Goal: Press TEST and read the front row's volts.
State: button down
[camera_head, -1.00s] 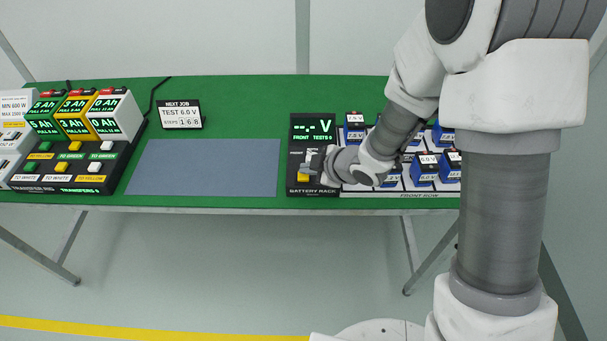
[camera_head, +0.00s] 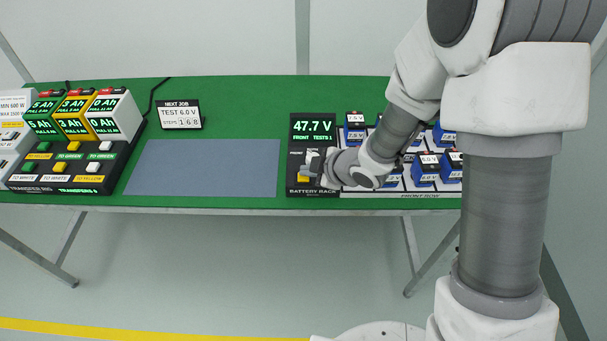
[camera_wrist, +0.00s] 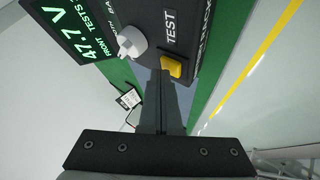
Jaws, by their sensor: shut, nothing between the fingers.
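The battery rack panel (camera_head: 325,125) stands at the right of the table. Its display (camera_head: 313,127) reads 47.7 V, FRONT, TESTS 1. The yellow TEST button (camera_wrist: 171,66) sits on the panel below the white selector knob (camera_wrist: 131,41). My gripper (camera_wrist: 162,75) is shut and empty, its fingertips at the near side of the button; I cannot tell whether they touch it. In the head view my gripper (camera_head: 308,172) is over the panel and partly hides the button (camera_head: 302,178). Blue batteries (camera_head: 424,168) stand in the rack, the front row partly hidden by my arm.
A NEXT JOB card (camera_head: 181,115) reads TEST 6.0 V, STEPS 1 6 8. A grey mat (camera_head: 203,167) lies clear in the middle of the green table. The transfer rig (camera_head: 75,165) with several coloured blocks stands at the left.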

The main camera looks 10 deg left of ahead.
aim_at(308, 179)
jog(key=shift+r+p, duration=0.65)
jog(key=shift+r, duration=0.15)
jog(key=shift+r+p, duration=2.1)
jog(key=shift+r, duration=0.45)
